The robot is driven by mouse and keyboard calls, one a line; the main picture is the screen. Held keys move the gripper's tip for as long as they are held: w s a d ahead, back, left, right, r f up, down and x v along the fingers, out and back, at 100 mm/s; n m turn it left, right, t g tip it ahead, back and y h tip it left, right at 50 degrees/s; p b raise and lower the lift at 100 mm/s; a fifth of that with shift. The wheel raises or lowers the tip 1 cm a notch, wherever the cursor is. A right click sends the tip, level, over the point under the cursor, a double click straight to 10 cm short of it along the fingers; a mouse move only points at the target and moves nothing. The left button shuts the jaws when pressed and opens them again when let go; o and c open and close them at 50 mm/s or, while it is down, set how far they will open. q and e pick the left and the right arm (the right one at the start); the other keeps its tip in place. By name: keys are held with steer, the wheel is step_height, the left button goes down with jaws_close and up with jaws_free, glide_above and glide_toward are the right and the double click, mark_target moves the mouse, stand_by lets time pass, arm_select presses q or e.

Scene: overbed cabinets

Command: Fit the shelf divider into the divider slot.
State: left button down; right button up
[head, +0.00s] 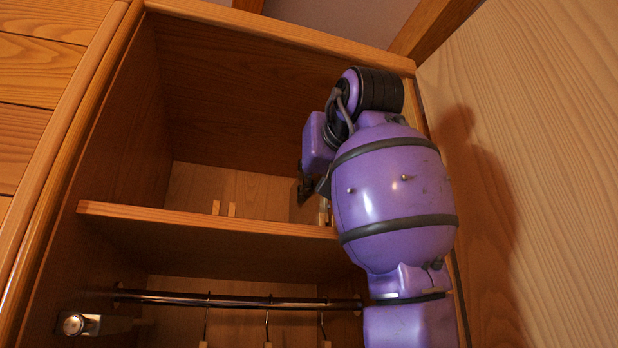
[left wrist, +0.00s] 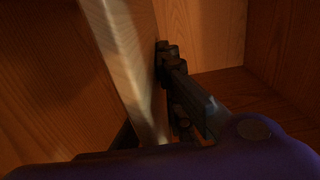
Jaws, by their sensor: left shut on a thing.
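My left gripper (head: 307,188) is inside the upper compartment, near its right side, largely hidden behind my purple arm. In the left wrist view its dark finger (left wrist: 182,92) lies along the right of the shelf divider (left wrist: 128,62), a pale upright board, and the gripper is shut on it. In the head view only a small pale piece near the gripper may be the divider. My right gripper is not in view.
The shelf (head: 200,221) is clear on its left. The cabinet's left wall (head: 130,120) and top front edge (head: 280,38) bound the opening. Below the shelf runs a metal rail (head: 240,301) with hangers. A wooden panel (head: 550,150) stands right of my arm.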

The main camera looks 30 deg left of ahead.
arm_select(q)
steer(key=shift+f, duration=0.55)
steer(key=c, duration=1.8)
jaws_free()
steer(key=shift+c, duration=0.2)
steer(key=v, duration=1.2)
steer(key=shift+f, duration=0.15)
